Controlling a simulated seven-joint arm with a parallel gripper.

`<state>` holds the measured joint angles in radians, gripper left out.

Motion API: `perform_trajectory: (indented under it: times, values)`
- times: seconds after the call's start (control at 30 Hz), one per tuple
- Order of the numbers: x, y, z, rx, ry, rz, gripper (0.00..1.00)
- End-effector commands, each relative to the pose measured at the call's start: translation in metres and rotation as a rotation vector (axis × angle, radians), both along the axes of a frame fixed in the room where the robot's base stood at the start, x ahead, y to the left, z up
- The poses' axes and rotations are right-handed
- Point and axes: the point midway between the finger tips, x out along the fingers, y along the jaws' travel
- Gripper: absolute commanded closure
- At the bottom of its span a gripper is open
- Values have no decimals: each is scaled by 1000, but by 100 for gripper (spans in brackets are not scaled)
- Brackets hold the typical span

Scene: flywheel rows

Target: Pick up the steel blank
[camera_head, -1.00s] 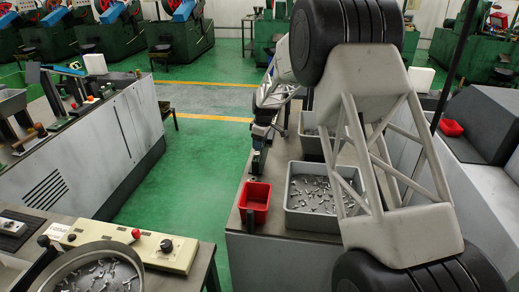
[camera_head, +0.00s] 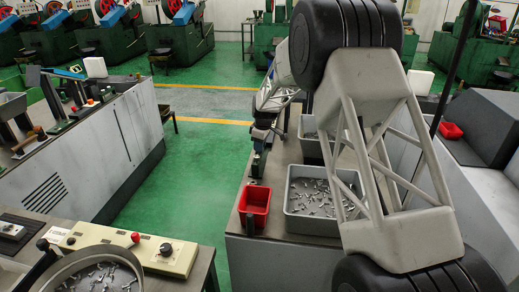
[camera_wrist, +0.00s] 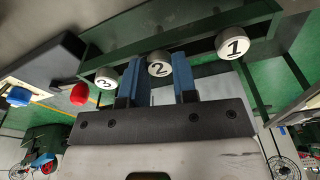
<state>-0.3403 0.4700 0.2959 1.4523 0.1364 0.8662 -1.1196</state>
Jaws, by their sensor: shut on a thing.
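In the wrist view, three round steel blanks with white numbered faces are in a row along a dark green rail (camera_wrist: 205,42). The steel blank marked 2 (camera_wrist: 159,66) is between the blue fingers of my gripper (camera_wrist: 158,80), which is shut on it. The blank marked 1 (camera_wrist: 232,46) is to the right, and the blank marked 3 (camera_wrist: 106,80) is to the left, just beside the left finger. In the head view my gripper is small and dark beside the right bench, and the blanks cannot be made out there.
A red bin (camera_head: 255,200) and a grey bin of small metal parts (camera_head: 292,225) stand on the right bench. In the wrist view a red knob (camera_wrist: 79,95) and a blue knob (camera_wrist: 19,97) are at the left. Green floor (camera_head: 190,190) lies open between benches.

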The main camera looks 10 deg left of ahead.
Motion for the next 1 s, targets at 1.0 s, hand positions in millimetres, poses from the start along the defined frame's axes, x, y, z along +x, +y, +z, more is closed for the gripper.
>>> perform_trajectory:
  times: [1.0]
  values:
    - [0,0,99,0,0,0,92]
